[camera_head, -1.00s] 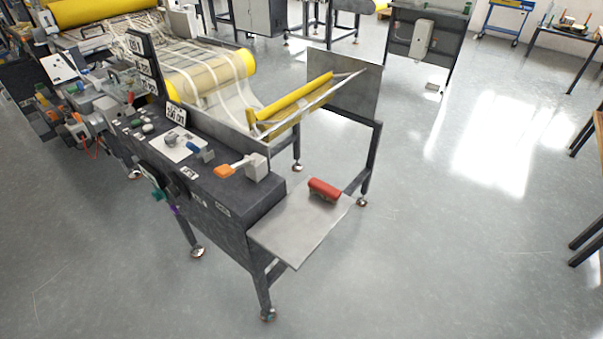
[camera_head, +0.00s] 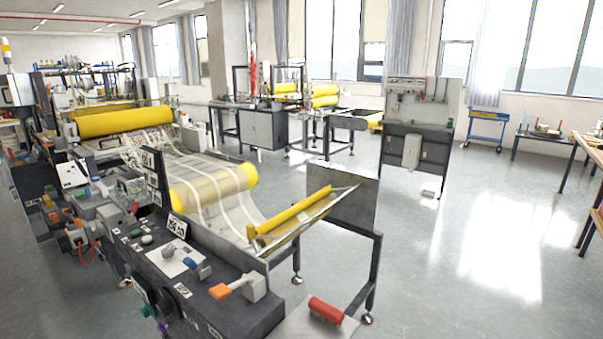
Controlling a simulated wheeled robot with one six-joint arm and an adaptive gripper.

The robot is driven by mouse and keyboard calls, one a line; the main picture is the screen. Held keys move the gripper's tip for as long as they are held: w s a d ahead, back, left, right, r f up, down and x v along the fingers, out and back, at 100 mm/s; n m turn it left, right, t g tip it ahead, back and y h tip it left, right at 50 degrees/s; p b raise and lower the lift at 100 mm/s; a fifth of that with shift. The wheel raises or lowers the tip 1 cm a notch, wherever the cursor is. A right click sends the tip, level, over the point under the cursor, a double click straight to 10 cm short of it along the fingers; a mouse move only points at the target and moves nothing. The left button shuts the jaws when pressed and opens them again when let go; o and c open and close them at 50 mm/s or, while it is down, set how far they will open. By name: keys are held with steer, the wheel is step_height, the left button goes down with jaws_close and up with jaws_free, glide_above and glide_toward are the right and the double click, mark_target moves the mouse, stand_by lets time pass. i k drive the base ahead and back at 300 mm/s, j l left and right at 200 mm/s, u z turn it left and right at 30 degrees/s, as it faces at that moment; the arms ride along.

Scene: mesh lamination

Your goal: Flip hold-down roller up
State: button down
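A laminating machine (camera_head: 222,293) with a dark side frame stands at the left and centre. A thin yellow roller (camera_head: 292,210) lies across its near end beside a metal bar. A thicker yellow roller (camera_head: 212,190) sits behind it with clear mesh web (camera_head: 232,222) running over it. A red roller (camera_head: 326,310) lies on the metal shelf (camera_head: 305,322) at the near end. I cannot tell for sure which of these is the hold-down roller. An orange-handled lever (camera_head: 220,291) is on the near frame top. My gripper is not in view.
A large yellow roll (camera_head: 125,122) is farther back on the machine. A grey panel stand (camera_head: 402,158) and a dark cabinet (camera_head: 262,131) stand behind. Tables line the right edge. The grey floor (camera_head: 480,270) at the right is clear.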

mark_target(253, 232)
steer(key=i+j+u, duration=0.1)
steer(key=i+j, duration=0.15)
steer(key=j, duration=0.25)
steer(key=i+j+u, duration=0.1)
steer(key=j, duration=0.4)
steer(key=i+j+u, duration=0.1)
steer(key=i+j, duration=0.3)
steer(key=i+j+u, duration=0.1)
steer(key=i+j, duration=0.15)
steer(key=j, duration=0.3)
steer(key=i+j, duration=0.3)
steer(key=j+u, duration=0.05)
steer(key=j, duration=0.05)
